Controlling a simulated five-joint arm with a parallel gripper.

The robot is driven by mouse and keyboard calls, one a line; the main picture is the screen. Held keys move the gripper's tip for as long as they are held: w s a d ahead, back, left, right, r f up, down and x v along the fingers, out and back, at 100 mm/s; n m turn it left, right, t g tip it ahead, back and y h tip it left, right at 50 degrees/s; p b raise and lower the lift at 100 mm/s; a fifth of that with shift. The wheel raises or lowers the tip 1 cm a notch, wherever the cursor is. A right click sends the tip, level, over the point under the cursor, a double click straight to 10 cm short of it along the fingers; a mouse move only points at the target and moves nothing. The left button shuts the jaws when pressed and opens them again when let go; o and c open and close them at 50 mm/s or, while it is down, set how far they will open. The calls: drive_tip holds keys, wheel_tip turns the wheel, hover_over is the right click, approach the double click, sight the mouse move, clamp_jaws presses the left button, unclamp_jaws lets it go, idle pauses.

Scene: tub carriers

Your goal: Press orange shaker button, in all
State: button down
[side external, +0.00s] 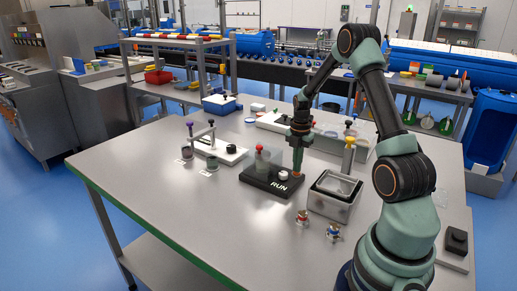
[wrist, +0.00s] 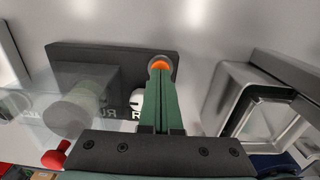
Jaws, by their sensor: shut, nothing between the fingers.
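The orange button (wrist: 160,63) sits at one end of a black box (wrist: 75,55) marked RUN, which also shows in the side view (side external: 262,182). In the side view a bit of the orange button (side external: 297,176) shows right under my gripper (side external: 297,168). My gripper, pointing down, is shut and empty; in the wrist view its fingertips (wrist: 161,78) overlap the button's near edge. I cannot tell whether they touch it or how far it is pressed. The box also bears a white knob (wrist: 137,100), a clear cover (wrist: 75,95) and a red-knobbed part (side external: 259,150).
A metal tub (side external: 333,196) stands close to the right of the box. Two small valve-like parts (side external: 303,216) lie in front. A white board (side external: 220,150) with posts stands to the left. The table's front left is clear.

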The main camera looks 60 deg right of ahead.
wheel_tip(320, 180, up, 13)
drive_tip(key=shift+w+a, duration=0.15)
drive_tip(key=shift+w, duration=0.15)
idle(0.5)
drive_tip(key=s+a+r+m+t, duration=0.1)
drive_tip(key=a+r+m, duration=0.25)
drive_tip(key=a, duration=0.35)
drive_tip(key=a+r+m+t, duration=0.15)
drive_tip(key=a+m, duration=0.25)
drive_tip(key=a, duration=0.4)
drive_tip(key=s+a+r+m+t, duration=0.1)
drive_tip(key=a+r+m, duration=0.3)
drive_tip(key=a, duration=0.3)
drive_tip(key=s+a+m+t, duration=0.2)
drive_tip(key=s+a+m, duration=0.2)
drive_tip(key=a+m, duration=0.2)
drive_tip(key=shift+s+a+f, duration=0.3)
drive_tip(key=shift+a+f, duration=0.15)
drive_tip(key=shift+a, duration=0.35)
